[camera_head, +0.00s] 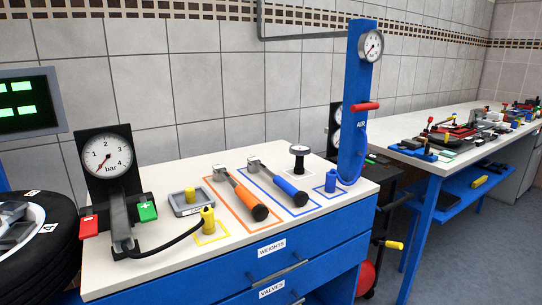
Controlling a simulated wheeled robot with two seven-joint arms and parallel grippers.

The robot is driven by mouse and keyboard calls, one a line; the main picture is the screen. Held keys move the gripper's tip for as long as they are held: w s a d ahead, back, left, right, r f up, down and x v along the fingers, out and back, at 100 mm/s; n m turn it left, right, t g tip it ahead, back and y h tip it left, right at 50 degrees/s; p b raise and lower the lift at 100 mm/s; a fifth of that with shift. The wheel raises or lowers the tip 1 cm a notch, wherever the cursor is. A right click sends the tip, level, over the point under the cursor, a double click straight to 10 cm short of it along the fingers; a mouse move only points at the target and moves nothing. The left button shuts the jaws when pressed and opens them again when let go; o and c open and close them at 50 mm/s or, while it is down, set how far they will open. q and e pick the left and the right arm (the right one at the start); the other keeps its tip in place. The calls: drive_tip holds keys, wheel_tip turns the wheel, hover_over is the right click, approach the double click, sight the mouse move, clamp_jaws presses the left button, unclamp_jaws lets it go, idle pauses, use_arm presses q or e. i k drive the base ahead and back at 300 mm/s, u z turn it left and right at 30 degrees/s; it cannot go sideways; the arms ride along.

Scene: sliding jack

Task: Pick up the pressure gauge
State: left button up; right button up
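Several gauges show. A small round gauge with a black rim and white face (299,150) stands upright on a black stem on the white bench top, right of the hammers. A large white dial gauge marked "bar" (107,156) is mounted on a black upright panel at the bench's left end. Another dial gauge (371,46) sits at the top of a blue column marked "AIR". I cannot tell which one the task means. Neither of my grippers is in view, and nothing is seen holding any gauge.
The white bench top (290,225) holds two hammers, one orange-outlined (240,195) and one blue-outlined (282,185), a grey tray (187,202), a yellow fitting (208,220) with a black hose, and a blue fitting (331,181). A tyre (40,255) stands left; another cluttered bench (430,160) stands right.

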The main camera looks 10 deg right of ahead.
sight(299, 150)
drive_tip(key=u, duration=3.45)
drive_tip(key=k, duration=1.75)
drive_tip(key=z, duration=2.3)
